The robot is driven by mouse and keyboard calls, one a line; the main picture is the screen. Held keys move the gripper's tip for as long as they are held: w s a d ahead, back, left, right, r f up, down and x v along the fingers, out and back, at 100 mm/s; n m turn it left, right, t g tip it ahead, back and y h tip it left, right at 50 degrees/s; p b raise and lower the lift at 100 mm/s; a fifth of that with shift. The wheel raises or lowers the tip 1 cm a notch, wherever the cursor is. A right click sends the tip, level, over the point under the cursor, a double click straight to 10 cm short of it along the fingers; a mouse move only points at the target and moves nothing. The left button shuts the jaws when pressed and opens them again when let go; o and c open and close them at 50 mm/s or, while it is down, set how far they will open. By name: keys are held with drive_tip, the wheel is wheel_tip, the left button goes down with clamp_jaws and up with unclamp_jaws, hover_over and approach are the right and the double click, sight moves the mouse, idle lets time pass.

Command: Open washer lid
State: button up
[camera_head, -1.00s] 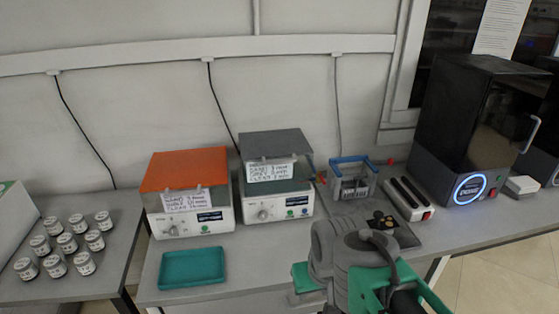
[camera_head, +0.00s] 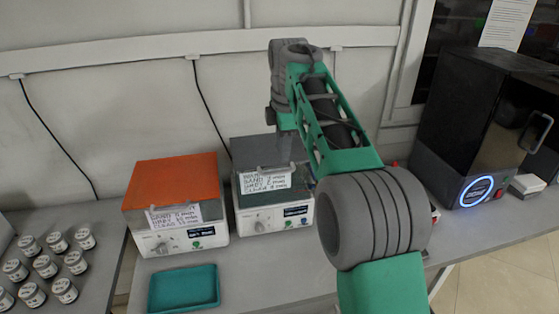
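Two box-shaped washers stand side by side on the bench. The left one has an orange lid (camera_head: 172,182), and the right one has a dark grey lid (camera_head: 258,152). Both lids lie closed, with a handle and a handwritten label at the front edge. The left washer body (camera_head: 180,239) and right washer body (camera_head: 270,218) have a knob and a small display. My arm rises in front of the right washer and covers the right part of its grey lid.
A teal tray (camera_head: 184,288) lies in front of the left washer. Several small jars (camera_head: 58,242) stand on the left table. A black machine with a blue ring light (camera_head: 482,130) stands at right. The wall is close behind the washers.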

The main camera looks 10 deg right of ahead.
sight(280, 173)
drive_tip(key=f, duration=0.2)
drive_tip(key=w+f, duration=0.1)
drive_tip(key=f, duration=0.4)
drive_tip(key=shift+w+a, duration=0.15)
drive_tip(key=shift+a, duration=0.05)
drive_tip(key=shift+c, duration=0.5)
clamp_jaws()
idle(0.5)
